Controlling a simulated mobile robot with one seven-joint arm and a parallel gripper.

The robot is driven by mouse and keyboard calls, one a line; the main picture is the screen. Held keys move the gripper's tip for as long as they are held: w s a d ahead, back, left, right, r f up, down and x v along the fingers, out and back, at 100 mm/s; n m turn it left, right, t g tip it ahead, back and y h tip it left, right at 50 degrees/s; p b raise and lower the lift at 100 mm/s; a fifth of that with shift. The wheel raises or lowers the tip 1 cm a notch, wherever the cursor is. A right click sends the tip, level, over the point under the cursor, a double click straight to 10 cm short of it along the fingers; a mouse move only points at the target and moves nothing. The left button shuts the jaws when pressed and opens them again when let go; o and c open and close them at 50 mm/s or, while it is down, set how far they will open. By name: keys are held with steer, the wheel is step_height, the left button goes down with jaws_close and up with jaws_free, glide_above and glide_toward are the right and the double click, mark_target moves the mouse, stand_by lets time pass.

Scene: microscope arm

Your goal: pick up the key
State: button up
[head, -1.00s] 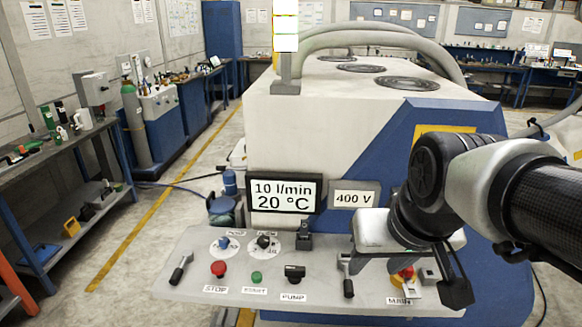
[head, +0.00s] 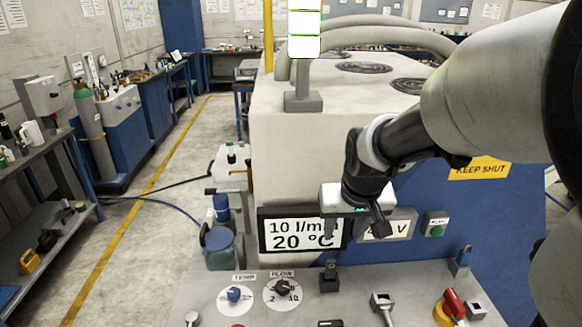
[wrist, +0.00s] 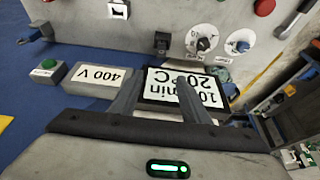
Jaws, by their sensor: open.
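I cannot pick out a key for certain in either view. A small dark block with a part standing up from it (head: 329,278) sits at the back edge of the control panel (head: 225,275), below the display. It also shows in the wrist view (wrist: 162,42), but it is too small to tell whether it holds a key. My gripper (head: 355,234) is above the panel and covers parts of the display (head: 285,243) and the 400 V plate (head: 403,226). In the wrist view its fingers (wrist: 160,80) are apart, with nothing between them.
The panel bears a blue knob (head: 234,295), a black flow knob (head: 283,290), a lever (head: 383,303) and a red-handled switch (head: 455,303). The large white machine (head: 310,140) stands behind. Open floor lies to the left.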

steer(key=b, duration=0.1)
glide_above(332, 262)
steer(key=s, duration=0.2)
step_height(332, 262, down, 11)
steer(key=shift+b+x, duration=0.3)
steer(key=shift+x, duration=2.55)
steer(key=shift+s, duration=0.1)
jaws_close()
